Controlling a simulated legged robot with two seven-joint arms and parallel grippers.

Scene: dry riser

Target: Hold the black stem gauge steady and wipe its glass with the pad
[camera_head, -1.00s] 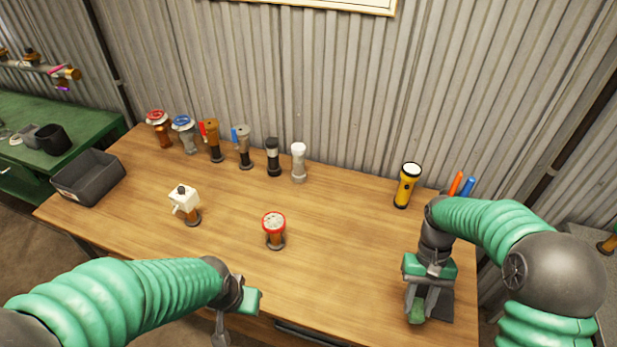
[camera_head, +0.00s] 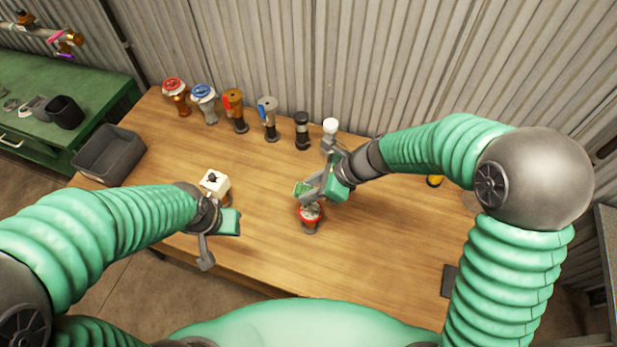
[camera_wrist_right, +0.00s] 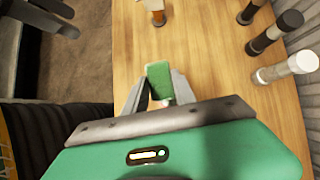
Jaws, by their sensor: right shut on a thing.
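A red-rimmed round gauge (camera_head: 309,213) stands upright on the table on a brownish stem. Its face is partly covered by my right gripper, and no black stem shows on it. My right gripper (camera_head: 306,191) is shut on a green pad (camera_wrist_right: 158,82), just above or at the gauge's face. I cannot tell whether the pad touches the glass. In the right wrist view the pad and gripper hide the gauge. My left gripper (camera_head: 206,254) is left of the gauge, apart from it and empty. Its fingers look parted in the right wrist view (camera_wrist_right: 48,15).
A white box-shaped fitting (camera_head: 214,182) stands near my left gripper. Several valves and fittings line the back, including a black one (camera_head: 302,130) and a white-topped one (camera_head: 330,130). A grey bin (camera_head: 108,155) sits at the left.

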